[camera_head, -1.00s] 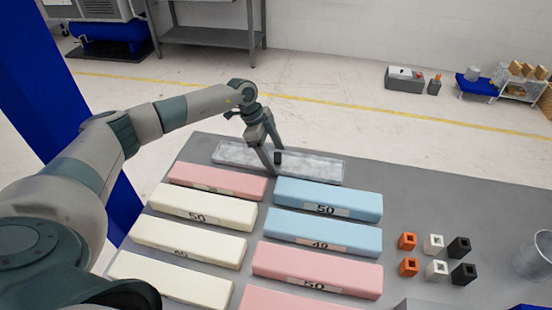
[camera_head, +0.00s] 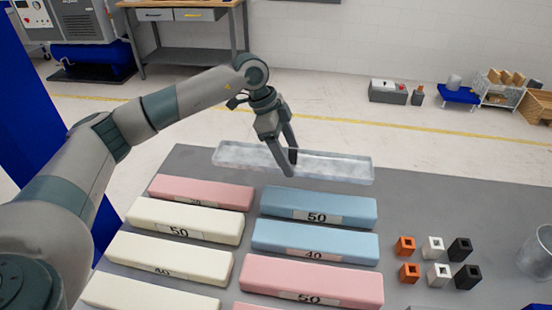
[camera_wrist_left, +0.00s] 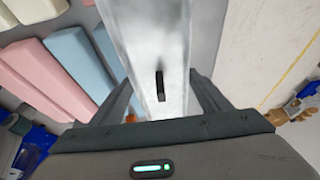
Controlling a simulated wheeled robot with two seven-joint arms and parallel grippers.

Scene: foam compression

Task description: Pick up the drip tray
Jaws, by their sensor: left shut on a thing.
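The drip tray (camera_head: 335,168) is a long, shallow, translucent grey tray. In the head view it is held level above the back edge of the grey table. My left gripper (camera_head: 289,166) reaches down to the tray near its middle and is shut on it. In the left wrist view the drip tray (camera_wrist_left: 150,35) runs lengthwise between the two fingers, with a small black piece (camera_wrist_left: 160,86) at its middle. The exact finger contact is partly hidden. My right gripper is not in view.
In front of the tray lie pink (camera_head: 203,193), cream (camera_head: 185,220) and blue (camera_head: 318,207) foam bars in two columns. Small orange, white and black blocks (camera_head: 433,247) and a clear cup (camera_head: 537,250) stand at the right. The table's back right (camera_head: 450,195) is bare.

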